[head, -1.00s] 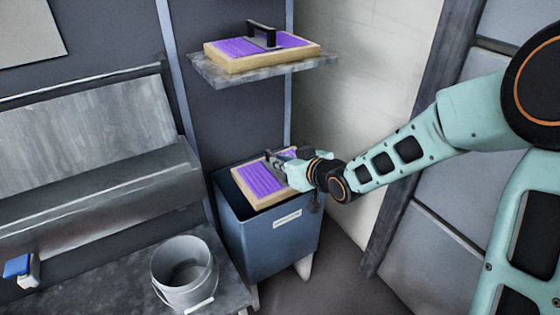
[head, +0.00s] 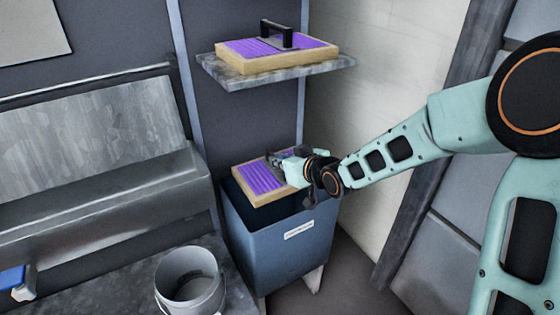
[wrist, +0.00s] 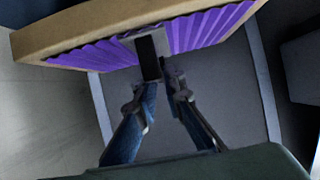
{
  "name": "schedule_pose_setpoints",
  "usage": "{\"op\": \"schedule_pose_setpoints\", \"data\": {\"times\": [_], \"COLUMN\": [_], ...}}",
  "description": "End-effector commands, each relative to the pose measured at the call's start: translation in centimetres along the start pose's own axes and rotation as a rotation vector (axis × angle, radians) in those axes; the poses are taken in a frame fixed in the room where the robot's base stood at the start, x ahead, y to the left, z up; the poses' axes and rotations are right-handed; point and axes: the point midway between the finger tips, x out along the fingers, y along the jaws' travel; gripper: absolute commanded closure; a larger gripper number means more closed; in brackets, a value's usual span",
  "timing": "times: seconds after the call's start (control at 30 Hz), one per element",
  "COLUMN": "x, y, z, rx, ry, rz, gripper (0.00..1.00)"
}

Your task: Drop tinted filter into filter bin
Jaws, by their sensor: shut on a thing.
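The tinted filter (head: 258,180) is a flat panel with purple pleats, a tan frame and a dark handle. My gripper (head: 284,160) is shut on its handle. The filter hangs tilted over the mouth of a blue-grey, open-topped bin (head: 275,246) with a white label. Its lower edge overlaps the opening; I cannot tell how far inside it reaches. In the wrist view the filter's frame (wrist: 85,32) crosses the top, and my gripper's fingers (wrist: 164,88) meet the black handle. The gripper partly hides the handle in the head view.
A similar purple filter (head: 240,47) lies on a stone-like shelf (head: 300,76) above the bin. A grey bucket (head: 190,278) stands left of the bin on a counter. A blue-and-white object (head: 15,280) is at far left. A pale wall (head: 370,120) stands to the right.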

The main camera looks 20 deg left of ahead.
Motion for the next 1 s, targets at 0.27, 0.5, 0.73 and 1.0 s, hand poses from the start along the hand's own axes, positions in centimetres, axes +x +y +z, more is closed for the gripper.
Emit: {"op": "schedule_pose_setpoints", "data": {"times": [0.27, 0.5, 0.73, 1.0], "x": [0.0, 0.0, -0.1, -2.8], "y": [0.0, 0.0, 0.0, 0.2], "z": [-0.1, 0.0, 0.1, 0.0], "rx": [-0.001, 0.0, 0.0, -0.002], "ry": [0.001, 0.001, -0.001, -0.001], "rz": [0.0, 0.0, 0.0, 0.004], "gripper": [1.0, 0.7, 0.7, 0.7]}}
